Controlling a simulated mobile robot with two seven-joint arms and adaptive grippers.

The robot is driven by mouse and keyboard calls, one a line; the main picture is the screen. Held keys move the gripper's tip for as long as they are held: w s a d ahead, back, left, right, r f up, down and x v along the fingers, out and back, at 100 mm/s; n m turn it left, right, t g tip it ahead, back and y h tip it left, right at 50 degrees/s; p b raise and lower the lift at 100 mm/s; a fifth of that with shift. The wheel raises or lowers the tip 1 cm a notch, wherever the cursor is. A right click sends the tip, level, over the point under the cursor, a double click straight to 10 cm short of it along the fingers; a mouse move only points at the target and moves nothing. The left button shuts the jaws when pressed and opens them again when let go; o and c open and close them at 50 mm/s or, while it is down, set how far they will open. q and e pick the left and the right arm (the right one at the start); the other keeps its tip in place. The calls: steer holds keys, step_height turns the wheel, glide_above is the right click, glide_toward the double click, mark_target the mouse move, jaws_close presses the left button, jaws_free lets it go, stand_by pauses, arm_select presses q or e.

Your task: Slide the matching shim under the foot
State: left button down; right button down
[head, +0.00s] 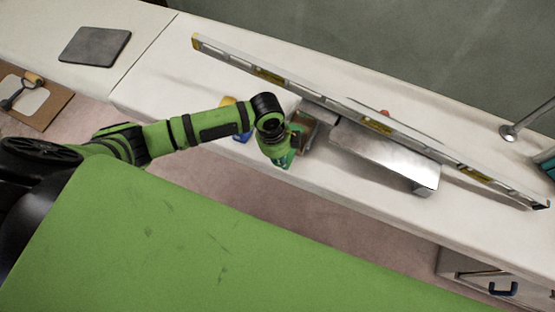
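A silver metal unit (385,155) lies on the white bench, with a small dark foot (422,188) under its near right corner. A brownish block or tray (306,134) is at its left end. My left gripper (284,158) points down beside this block, at the bench's near edge. Its fingertips are small and partly hidden by the wrist, so its opening and any hold are unclear. Blue and yellow pieces (241,134) show partly behind my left forearm. I cannot make out which thing is the matching shim. My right gripper is out of view.
A long spirit level (300,83) runs diagonally along the unit's far side. A small red thing (385,113) is behind it. A metal post (509,132) stands at right. A dark pad (95,46) and a board with a tool (35,97) are at left.

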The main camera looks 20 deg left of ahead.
arm_select(q)
steer(key=shift+w+d+f+b, duration=0.1)
steer(key=shift+w+f+b, duration=0.05)
steer(key=shift+w+b, duration=1.1)
steer(key=shift+w+f+b, duration=0.1)
steer(key=shift+w+b, duration=0.9)
steer(key=shift+w, duration=1.15)
steer(key=c, duration=0.9)
jaws_free()
step_height(320, 180, up, 12)
steer(key=a, duration=0.1)
steer(key=shift+a, duration=0.35)
steer(key=shift+s, duration=0.1)
